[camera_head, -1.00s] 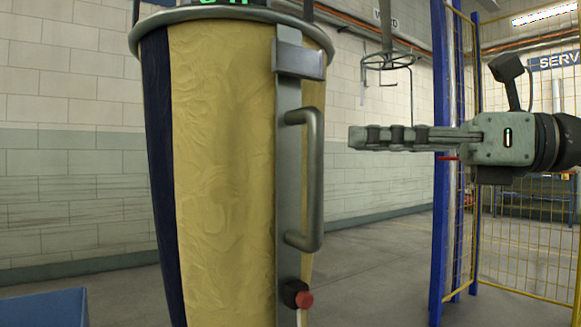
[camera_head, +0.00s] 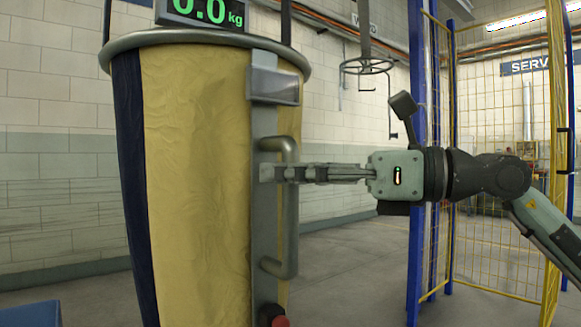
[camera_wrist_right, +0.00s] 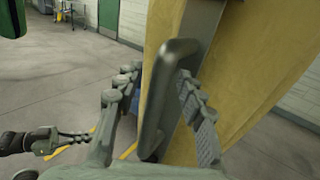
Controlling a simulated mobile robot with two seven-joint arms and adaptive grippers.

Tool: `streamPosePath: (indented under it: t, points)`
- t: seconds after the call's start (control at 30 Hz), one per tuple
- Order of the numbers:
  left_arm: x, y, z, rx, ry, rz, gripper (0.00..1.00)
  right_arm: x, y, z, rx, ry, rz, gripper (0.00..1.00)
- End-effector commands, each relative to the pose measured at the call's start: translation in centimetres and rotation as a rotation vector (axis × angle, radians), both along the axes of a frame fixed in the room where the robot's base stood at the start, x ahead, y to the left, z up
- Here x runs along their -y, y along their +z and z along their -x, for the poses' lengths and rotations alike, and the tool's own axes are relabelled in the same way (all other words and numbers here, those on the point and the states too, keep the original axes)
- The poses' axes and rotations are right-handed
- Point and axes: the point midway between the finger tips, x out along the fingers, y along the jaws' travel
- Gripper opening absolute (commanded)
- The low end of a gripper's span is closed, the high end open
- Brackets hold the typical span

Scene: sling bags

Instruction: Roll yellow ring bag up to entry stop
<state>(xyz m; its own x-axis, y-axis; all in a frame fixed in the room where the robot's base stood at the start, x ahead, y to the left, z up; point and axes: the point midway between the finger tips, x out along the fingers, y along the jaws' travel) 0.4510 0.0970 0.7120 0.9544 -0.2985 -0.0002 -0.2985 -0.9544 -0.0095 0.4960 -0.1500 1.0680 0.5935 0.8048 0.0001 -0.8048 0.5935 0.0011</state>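The yellow bag (camera_head: 195,180) with a dark blue side stripe hangs upright from a metal ring (camera_head: 205,37) at the left of the head view. A grey metal strip down its right side carries a vertical bar handle (camera_head: 291,205). My right gripper (camera_head: 275,173) is at the upper part of this handle. In the right wrist view the handle (camera_wrist_right: 165,100) stands between the two spread fingers of my right gripper (camera_wrist_right: 158,105), with a gap visible on the left side. My left gripper seems to show small at lower left there (camera_wrist_right: 75,137); its opening is unclear. No entry stop is identifiable.
A display reading 0.0 kg (camera_head: 205,12) sits above the ring. A red knob (camera_head: 278,321) is low on the strip. A blue post (camera_head: 416,180) and yellow mesh fence (camera_head: 500,180) stand at right. A blue box edge (camera_head: 30,314) is at lower left.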

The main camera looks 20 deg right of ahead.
Motion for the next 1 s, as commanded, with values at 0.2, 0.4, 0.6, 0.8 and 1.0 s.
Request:
streamPosePath:
  t: [0.2, 0.4, 0.6, 0.8, 1.0]
  points:
    - [-0.05, -0.11, -0.02, -0.004, 0.001, -0.002, 0.0, -0.04, 0.0, -0.02, 0.001, 0.0, -0.001, 0.39]
    - [-0.04, -0.08, -0.01, -0.003, 0.001, -0.002, 0.0, -0.03, 0.0, -0.01, 0.001, 0.0, -0.001, 0.18]
    - [-0.02, -0.07, 0.0, -0.003, 0.0, -0.002, 0.0, -0.02, 0.0, -0.01, 0.001, 0.0, -0.001, 0.0]
    - [-0.01, -0.05, 0.01, -0.002, 0.0, -0.002, 0.0, 0.0, 0.0, -0.03, 0.0, 0.0, -0.001, 0.0]
    - [-0.04, -0.04, 0.0, -0.006, 0.0, -0.003, 0.0, 0.03, 0.06, -0.2, 0.0, 0.0, -0.001, 0.0]
